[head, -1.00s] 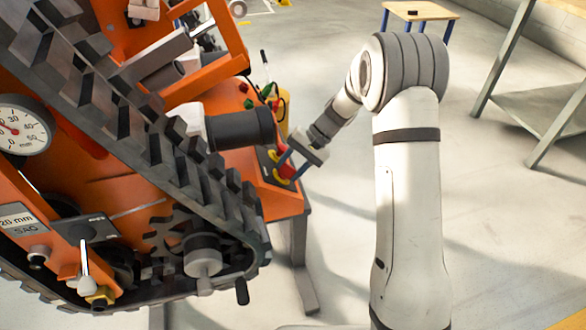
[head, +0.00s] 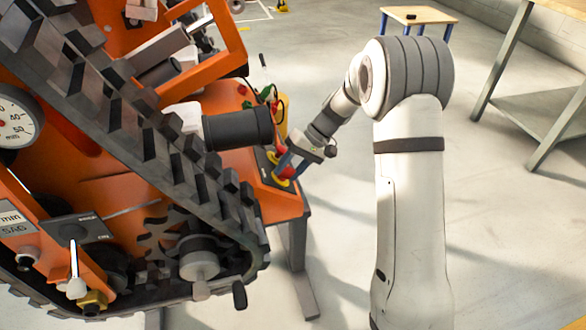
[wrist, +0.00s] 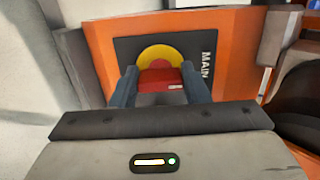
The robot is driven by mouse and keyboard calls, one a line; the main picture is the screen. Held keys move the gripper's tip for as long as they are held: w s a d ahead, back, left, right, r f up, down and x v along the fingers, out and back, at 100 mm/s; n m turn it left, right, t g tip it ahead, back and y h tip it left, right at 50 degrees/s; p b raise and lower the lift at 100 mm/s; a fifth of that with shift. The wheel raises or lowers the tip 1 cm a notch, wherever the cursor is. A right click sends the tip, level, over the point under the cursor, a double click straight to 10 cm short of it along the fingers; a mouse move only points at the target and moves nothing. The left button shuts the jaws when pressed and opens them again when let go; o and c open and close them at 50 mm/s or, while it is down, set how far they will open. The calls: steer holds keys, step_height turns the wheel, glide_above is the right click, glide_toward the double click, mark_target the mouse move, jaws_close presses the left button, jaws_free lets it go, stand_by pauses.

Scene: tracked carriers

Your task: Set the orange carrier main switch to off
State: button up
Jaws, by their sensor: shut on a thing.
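The main switch is a red handle (wrist: 161,82) on a yellow disc (wrist: 167,53), set on a black plate (wrist: 196,50) lettered "MAIN". The plate is on an orange panel of the orange carrier (head: 120,190). In the head view the switch's yellow disc (head: 281,182) shows beyond the track, on the carrier's right side. My gripper (wrist: 160,88) has its two blue fingers on either side of the red handle and is shut on it. It also shows in the head view (head: 286,171). The handle's lower part is hidden behind the gripper body.
A dark cylinder (head: 238,129) juts out from the carrier just left of my gripper. Red and green knobs with cables (head: 268,97) are behind the switch. A grey metal table (head: 540,115) stands at the right.

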steer(key=shift+s+a+f, duration=0.1)
steer(key=o, duration=1)
steer(key=shift+p+v, duration=1.3)
steer(key=shift+v, duration=2.65)
